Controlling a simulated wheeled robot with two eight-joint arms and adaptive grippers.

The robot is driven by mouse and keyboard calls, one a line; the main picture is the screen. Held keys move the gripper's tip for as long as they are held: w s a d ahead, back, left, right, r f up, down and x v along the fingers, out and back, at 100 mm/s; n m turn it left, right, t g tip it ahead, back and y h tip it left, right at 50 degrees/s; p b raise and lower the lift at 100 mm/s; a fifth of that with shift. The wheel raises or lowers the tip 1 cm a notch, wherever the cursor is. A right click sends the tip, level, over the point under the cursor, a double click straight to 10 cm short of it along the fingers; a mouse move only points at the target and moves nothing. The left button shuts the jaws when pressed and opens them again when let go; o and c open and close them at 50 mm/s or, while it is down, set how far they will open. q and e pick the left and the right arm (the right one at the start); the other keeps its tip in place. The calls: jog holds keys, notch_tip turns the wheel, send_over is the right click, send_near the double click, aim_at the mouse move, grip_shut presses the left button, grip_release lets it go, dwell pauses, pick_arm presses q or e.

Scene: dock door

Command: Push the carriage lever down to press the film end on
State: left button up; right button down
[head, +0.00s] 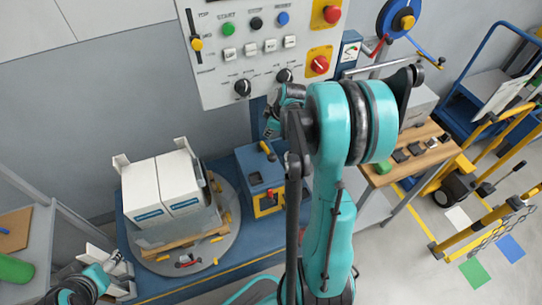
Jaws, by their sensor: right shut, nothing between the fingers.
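A blue box (258,183) stands right of the turntable. A short orange-handled lever (266,149) stands tilted at its top; I take this for the carriage lever. My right gripper (272,127) is shut and empty, a little above the lever in the picture, with no clear contact. My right arm covers much of the area right of the box. The film end cannot be made out. Two white boxes with blue labels (164,190) stand upright on a wooden pallet on the grey turntable (226,232). My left gripper (108,264) is at the lower left; its jaws are unclear.
A control panel (258,70) with buttons and knobs hangs on the wall above. A wooden-topped bench (425,137) with small dark items is at the right. Yellow-barred carts (470,185) stand farther right. A grey shelf (37,245) is at the left edge.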

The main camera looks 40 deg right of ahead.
aim_at(273, 155)
jog(key=shift+s+a+f+b, duration=0.1)
jog(key=shift+s+f+b, duration=0.25)
jog(key=shift+f+b, duration=0.35)
jog(key=shift+s+a+f+b, duration=0.15)
jog(key=shift+s+f+b, duration=0.2)
jog(key=shift+f, duration=0.65)
jog(key=shift+s+a+f+b, duration=0.1)
jog(key=shift+s+f+b, duration=0.2)
jog(key=shift+f+b, duration=0.4)
jog(key=shift+f, duration=0.15)
jog(key=shift+f, duration=0.1)
jog(key=shift+s+f, duration=0.2)
jog(key=shift+f, duration=0.1)
jog(key=shift+s+a+f+b, duration=0.1)
jog(key=shift+s+f+b, duration=0.15)
jog(key=shift+f+b, duration=0.35)
jog(key=shift+s+a+f+b, duration=0.1)
jog(key=shift+s+f+b, duration=0.15)
jog(key=shift+f+b, duration=0.4)
jog(key=shift+s+a+f+b, duration=0.1)
jog(key=shift+s+f+b, duration=0.15)
jog(key=shift+f+b, duration=0.35)
dwell(1.2)
jog(key=shift+r, duration=0.1)
dwell(0.4)
